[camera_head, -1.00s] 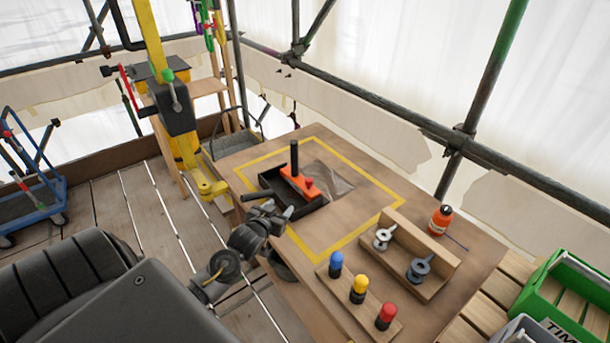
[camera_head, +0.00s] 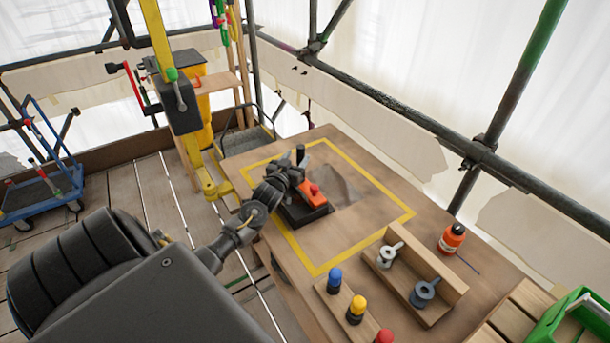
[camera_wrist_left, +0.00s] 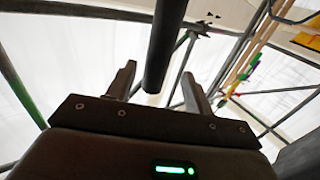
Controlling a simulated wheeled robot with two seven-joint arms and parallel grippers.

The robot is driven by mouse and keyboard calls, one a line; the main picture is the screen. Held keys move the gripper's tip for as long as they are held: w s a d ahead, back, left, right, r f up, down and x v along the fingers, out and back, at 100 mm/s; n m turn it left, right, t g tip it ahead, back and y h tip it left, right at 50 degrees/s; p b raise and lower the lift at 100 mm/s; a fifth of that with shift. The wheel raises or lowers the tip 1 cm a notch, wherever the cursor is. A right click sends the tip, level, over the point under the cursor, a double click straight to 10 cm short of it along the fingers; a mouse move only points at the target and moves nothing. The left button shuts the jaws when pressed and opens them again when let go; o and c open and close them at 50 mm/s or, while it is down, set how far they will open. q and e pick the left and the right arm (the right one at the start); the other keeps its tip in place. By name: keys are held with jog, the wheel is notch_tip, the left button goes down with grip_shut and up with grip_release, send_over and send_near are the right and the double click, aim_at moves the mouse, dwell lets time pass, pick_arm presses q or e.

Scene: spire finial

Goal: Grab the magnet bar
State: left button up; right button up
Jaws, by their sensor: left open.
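The magnet bar, as I take it, is the orange-red block (camera_head: 313,192) with a black upright post (camera_head: 300,152), sitting in a black tray (camera_head: 318,213) on the wooden table. My left gripper (camera_head: 291,170) is over the tray's left part, beside the post, and hides much of the tray and block. In the left wrist view the open left gripper (camera_wrist_left: 160,78) has its fingers apart, with a dark round post (camera_wrist_left: 164,45) showing between them. I cannot tell whether either finger touches it. My right gripper is in neither view.
A yellow line (camera_head: 365,236) frames the tray area on the table (camera_head: 385,185). To the right stand a wooden rack (camera_head: 418,285) with two metal fittings, an orange bottle (camera_head: 452,238) and blue, yellow and red knobs. A yellow post (camera_head: 160,45) rises behind.

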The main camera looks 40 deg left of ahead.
pick_arm(q)
jog(key=shift+w+r, duration=0.1)
jog(key=shift+w, duration=0.1)
jog(key=p+x, duration=0.1)
jog(key=x, duration=0.3)
jog(key=shift+w+f+p, duration=0.2)
jog(key=shift+w+p, duration=0.15)
jog(key=shift+w, duration=0.1)
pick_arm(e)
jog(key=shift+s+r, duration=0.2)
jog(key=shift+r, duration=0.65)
pick_arm(q)
grip_shut()
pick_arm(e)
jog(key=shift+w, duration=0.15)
